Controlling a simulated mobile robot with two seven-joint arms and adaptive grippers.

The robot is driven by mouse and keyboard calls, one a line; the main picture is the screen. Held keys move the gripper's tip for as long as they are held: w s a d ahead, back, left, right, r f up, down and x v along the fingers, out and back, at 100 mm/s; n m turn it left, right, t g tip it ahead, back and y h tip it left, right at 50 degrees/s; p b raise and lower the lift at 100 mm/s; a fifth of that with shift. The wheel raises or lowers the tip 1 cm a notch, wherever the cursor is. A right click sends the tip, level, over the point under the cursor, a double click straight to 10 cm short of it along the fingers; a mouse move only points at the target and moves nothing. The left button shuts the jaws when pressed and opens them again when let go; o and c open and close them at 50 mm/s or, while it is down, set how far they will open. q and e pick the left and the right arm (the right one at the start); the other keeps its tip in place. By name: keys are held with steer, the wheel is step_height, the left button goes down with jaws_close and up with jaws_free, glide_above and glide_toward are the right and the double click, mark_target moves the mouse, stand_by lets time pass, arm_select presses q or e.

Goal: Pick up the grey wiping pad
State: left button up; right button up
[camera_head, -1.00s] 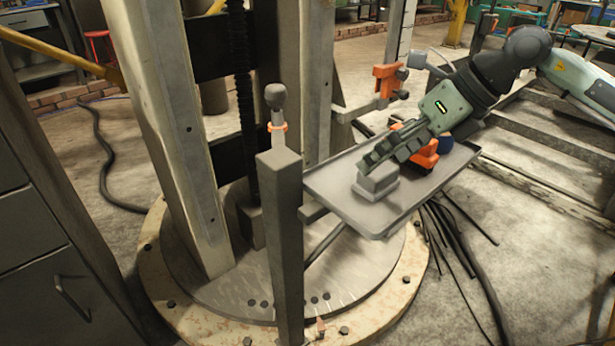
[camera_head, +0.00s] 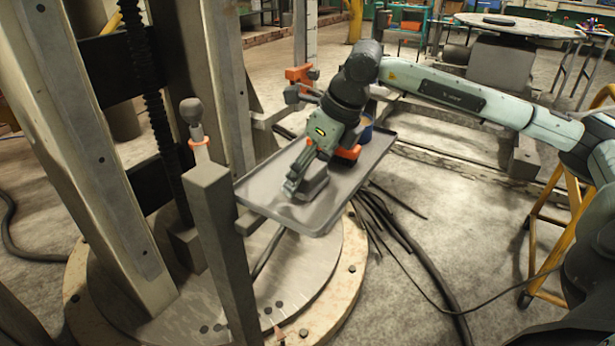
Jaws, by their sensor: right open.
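The grey wiping pad (camera_head: 314,188) lies on the grey tray (camera_head: 335,212), near its front part. My right gripper (camera_head: 293,187) reaches down over the tray with its fingers at the pad, and it is open. The fingers cover part of the pad, and I cannot tell whether they touch it. My left gripper is not in view.
An orange item (camera_head: 348,153) and a blue container (camera_head: 366,132) are on the tray behind my gripper. A grey post with a knobbed lever (camera_head: 191,112) stands left of the tray. Dark rods and a cable (camera_head: 385,225) lie on the floor to the right.

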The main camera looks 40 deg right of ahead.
steer(key=c, duration=1.2)
steer(key=shift+c, duration=0.2)
steer(key=shift+r, duration=0.1)
step_height(320, 180, up, 4)
steer(key=shift+w+a+r, duration=0.1)
steer(key=shift+r, duration=0.1)
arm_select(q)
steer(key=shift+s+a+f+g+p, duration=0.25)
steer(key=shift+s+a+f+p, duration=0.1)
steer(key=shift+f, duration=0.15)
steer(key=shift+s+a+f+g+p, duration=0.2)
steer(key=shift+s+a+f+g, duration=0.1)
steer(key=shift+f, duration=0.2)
arm_select(e)
steer(key=s+a+r, duration=0.6)
steer(key=a, duration=0.4)
steer(key=shift+r, duration=0.2)
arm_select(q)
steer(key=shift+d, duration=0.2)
arm_select(e)
steer(key=shift+d, duration=0.1)
